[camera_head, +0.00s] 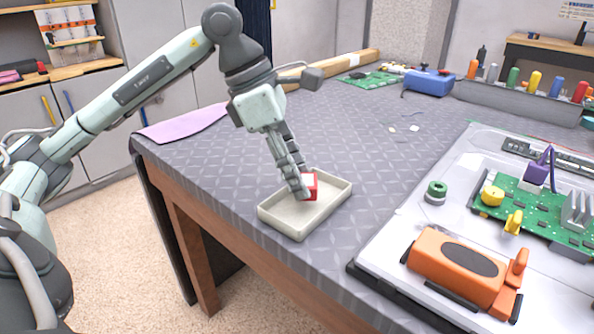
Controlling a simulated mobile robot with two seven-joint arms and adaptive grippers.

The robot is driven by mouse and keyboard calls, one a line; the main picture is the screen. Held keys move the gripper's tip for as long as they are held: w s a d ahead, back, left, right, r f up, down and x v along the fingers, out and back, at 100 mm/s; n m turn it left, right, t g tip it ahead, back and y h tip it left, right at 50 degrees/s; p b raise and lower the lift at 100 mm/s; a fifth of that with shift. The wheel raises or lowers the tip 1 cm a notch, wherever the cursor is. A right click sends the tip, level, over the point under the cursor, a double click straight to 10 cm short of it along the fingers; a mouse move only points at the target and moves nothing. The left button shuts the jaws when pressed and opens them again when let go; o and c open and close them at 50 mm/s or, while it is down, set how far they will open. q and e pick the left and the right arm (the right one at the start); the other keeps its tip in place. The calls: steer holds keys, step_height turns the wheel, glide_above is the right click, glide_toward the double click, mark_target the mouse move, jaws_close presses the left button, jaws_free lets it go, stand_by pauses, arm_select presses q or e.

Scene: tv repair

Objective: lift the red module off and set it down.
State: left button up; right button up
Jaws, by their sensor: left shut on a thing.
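The red module (311,185) is a small red block with a pale top. It is at the white tray (334,207) near the table's left front edge. My left gripper (303,190) points down over the tray and is shut on the red module, hiding part of it. I cannot tell whether the module touches the tray floor. The green circuit board (540,222) lies on the open TV panel (390,262) at the right, with a purple connector and yellow parts on it. My right gripper is not in view.
A blue tool (428,82) and another green board (372,79) are at the back. A pink cloth (182,123) lies at the left edge. The middle of the table is mostly clear.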

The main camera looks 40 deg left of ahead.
arm_select(q)
steer(key=shift+f+b, duration=1.2)
steer(key=shift+f, duration=0.1)
steer(key=o, duration=1.1)
steer(key=shift+r, duration=0.1)
steer(key=v, duration=1.2)
steer(key=shift+d, duration=0.1)
